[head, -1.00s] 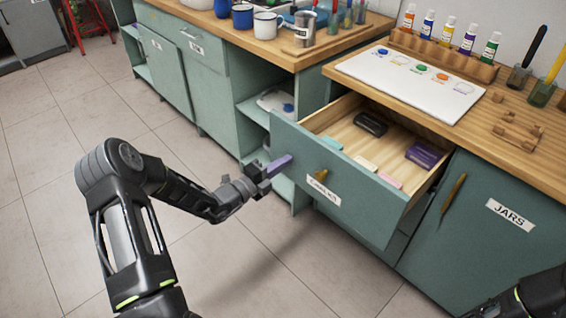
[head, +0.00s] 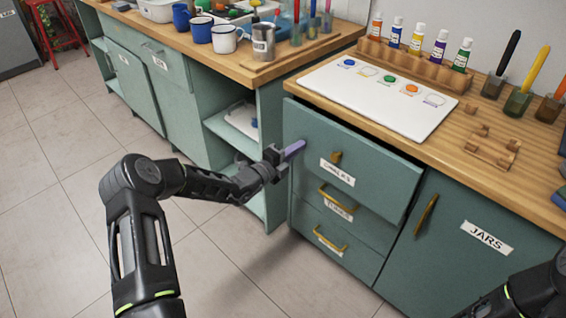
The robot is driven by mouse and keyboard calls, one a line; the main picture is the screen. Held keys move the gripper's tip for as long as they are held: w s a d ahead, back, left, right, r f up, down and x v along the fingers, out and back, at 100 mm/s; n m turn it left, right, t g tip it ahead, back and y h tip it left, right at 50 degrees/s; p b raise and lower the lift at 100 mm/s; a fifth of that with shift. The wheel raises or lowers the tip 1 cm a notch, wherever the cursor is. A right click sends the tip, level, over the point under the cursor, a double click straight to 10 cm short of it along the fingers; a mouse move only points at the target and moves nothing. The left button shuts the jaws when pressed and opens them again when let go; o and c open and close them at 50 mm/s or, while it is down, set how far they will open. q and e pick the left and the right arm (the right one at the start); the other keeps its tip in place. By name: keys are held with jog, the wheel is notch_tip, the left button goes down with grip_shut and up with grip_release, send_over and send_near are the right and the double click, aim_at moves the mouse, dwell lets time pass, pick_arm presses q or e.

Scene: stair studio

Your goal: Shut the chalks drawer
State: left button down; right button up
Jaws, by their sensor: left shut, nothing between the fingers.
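My right gripper is out of view; only part of that arm shows at the bottom right.
Two closed drawers (head: 345,215) sit below, and a "JARS" door (head: 465,240) is to the right. The worktop above holds a white palette board (head: 377,100) and a rack of paint bottles (head: 415,52). Open shelves (head: 232,130) are at the left.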

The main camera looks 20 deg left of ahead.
aim_at(310, 138)
pick_arm(q)
jog(key=b+x, duration=0.1)
jog(key=x, duration=0.4)
jog(key=shift+w+d+f+b, duration=0.1)
jog(key=shift+w+b, duration=0.15)
jog(key=shift+b, duration=0.15)
jog(key=shift+w+r, duration=0.15)
jog(key=shift+r, duration=0.2)
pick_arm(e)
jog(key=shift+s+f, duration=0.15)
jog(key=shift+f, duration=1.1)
